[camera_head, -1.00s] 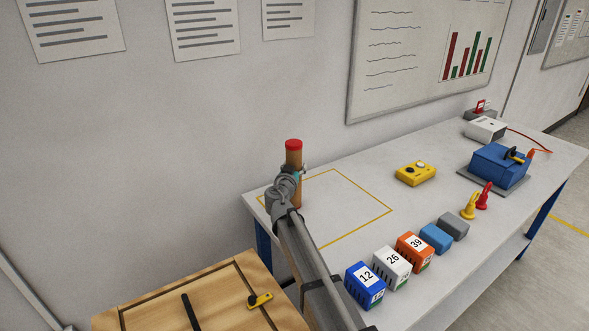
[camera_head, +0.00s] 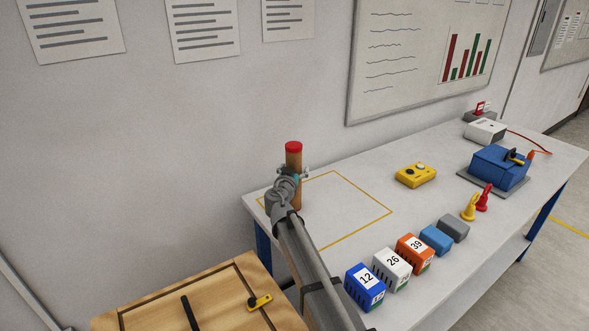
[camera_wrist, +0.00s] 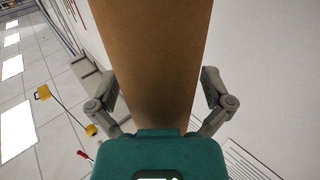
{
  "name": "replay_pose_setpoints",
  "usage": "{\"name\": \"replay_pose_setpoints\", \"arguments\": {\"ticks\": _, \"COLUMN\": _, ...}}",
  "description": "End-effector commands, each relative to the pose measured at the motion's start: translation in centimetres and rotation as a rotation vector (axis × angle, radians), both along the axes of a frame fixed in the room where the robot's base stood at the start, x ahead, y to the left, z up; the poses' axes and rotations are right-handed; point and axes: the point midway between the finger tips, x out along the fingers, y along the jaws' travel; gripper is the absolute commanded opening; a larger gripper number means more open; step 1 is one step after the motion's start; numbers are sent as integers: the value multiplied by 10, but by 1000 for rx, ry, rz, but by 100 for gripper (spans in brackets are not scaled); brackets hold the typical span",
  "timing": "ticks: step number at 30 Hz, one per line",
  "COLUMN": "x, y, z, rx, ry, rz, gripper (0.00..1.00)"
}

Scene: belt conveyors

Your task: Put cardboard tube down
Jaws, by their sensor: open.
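The cardboard tube (camera_head: 294,160) is brown with a red cap and stands upright at the left end of the white table, inside or at the edge of the yellow outlined square (camera_head: 372,221). My arm partly hides its lower part. My gripper (camera_head: 292,174) is at the tube, with its fingers spread to either side. In the wrist view the tube (camera_wrist: 152,60) fills the middle. The open fingers of my gripper (camera_wrist: 158,92) flank it, with a visible gap on each side.
Numbered blue (camera_head: 364,286), white (camera_head: 391,268) and orange (camera_head: 415,253) boxes line the table's front edge. A yellow button box (camera_head: 416,174) and a blue device (camera_head: 499,166) stand farther right. A wooden case (camera_head: 190,300) is at the lower left. The wall is close behind the tube.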

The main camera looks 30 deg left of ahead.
Motion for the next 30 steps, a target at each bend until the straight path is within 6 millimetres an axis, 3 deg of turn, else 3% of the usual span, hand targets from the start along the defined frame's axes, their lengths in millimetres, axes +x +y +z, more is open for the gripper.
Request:
{"name": "replay_pose_setpoints", "arguments": {"ticks": 5, "x": -8, "y": -3, "z": 2, "rx": 0, "ry": 0, "rz": 0, "gripper": 100}}
{"name": "replay_pose_setpoints", "arguments": {"ticks": 21, "x": -87, "y": -25, "z": 2, "rx": 0, "ry": 0, "rz": 0, "gripper": 100}}
{"name": "replay_pose_setpoints", "arguments": {"ticks": 30, "x": -113, "y": -30, "z": 2, "rx": 0, "ry": 0, "rz": -1, "gripper": 100}}
